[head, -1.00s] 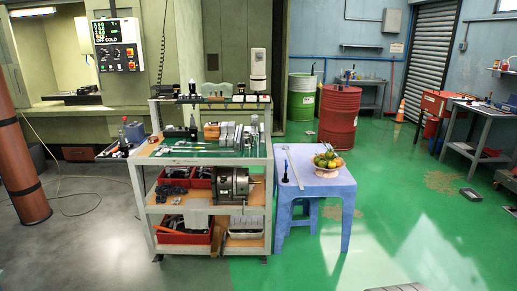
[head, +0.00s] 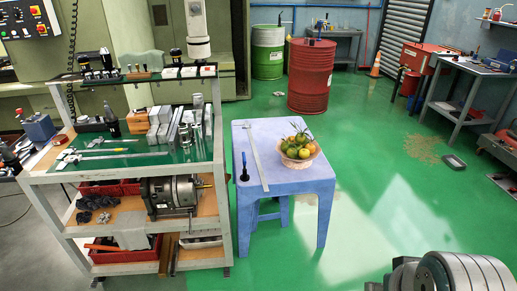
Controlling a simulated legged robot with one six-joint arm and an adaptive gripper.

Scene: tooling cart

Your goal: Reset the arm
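A grey rounded part of my own arm (head: 462,272) shows at the lower right edge of the head view. My gripper and its fingers are not in view, so I cannot see whether it is open or holding anything.
The tooling cart (head: 55,178) stands at the left, loaded with tools and blocks. Beside it is a blue table (head: 283,190) with a fruit basket (head: 298,150) and a long metal ruler (head: 256,158). A red drum (head: 311,77) stands behind.

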